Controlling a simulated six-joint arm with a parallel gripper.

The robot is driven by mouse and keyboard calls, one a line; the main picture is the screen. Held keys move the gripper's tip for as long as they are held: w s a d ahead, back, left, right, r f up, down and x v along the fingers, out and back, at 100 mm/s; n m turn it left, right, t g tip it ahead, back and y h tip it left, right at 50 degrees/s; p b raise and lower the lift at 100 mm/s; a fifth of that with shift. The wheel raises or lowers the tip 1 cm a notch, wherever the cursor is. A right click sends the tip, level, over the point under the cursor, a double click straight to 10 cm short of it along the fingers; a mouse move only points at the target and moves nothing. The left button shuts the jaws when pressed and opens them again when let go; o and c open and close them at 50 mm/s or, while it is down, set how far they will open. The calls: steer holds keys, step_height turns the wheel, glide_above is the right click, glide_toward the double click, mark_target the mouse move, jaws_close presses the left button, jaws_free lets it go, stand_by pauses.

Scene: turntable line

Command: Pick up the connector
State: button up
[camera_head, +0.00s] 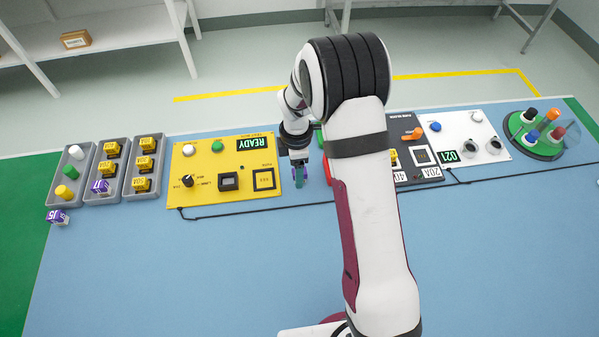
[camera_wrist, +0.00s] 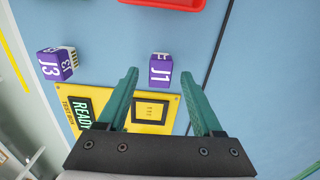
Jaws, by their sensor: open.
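A purple connector marked J1 (camera_wrist: 160,70) shows in the wrist view, lying on the blue table between the tips of my gripper's green fingers (camera_wrist: 160,74). The fingers are open, with a gap on both sides of it; I cannot tell how far below them it lies. A second purple connector, marked J3 (camera_wrist: 56,65), lies to its left in the wrist view. In the head view my gripper (camera_head: 299,176) hangs just right of the yellow panel; neither of these two connectors shows clearly there. Other purple-and-white blocks are one in the grey tray (camera_head: 101,186) and one on the table (camera_head: 57,217).
The yellow panel (camera_head: 207,163) stands close beside my gripper. A red bin (camera_wrist: 190,3) is at the top of the wrist view. A black cable (camera_head: 260,209) runs along the table. Further right are a dark panel, a white panel (camera_head: 453,123) and a green turntable (camera_head: 537,149). The front table is clear.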

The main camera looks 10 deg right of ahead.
steer(key=shift+f, duration=0.75)
steer(key=shift+c, duration=0.3)
jaws_close()
steer(key=shift+r, duration=0.2)
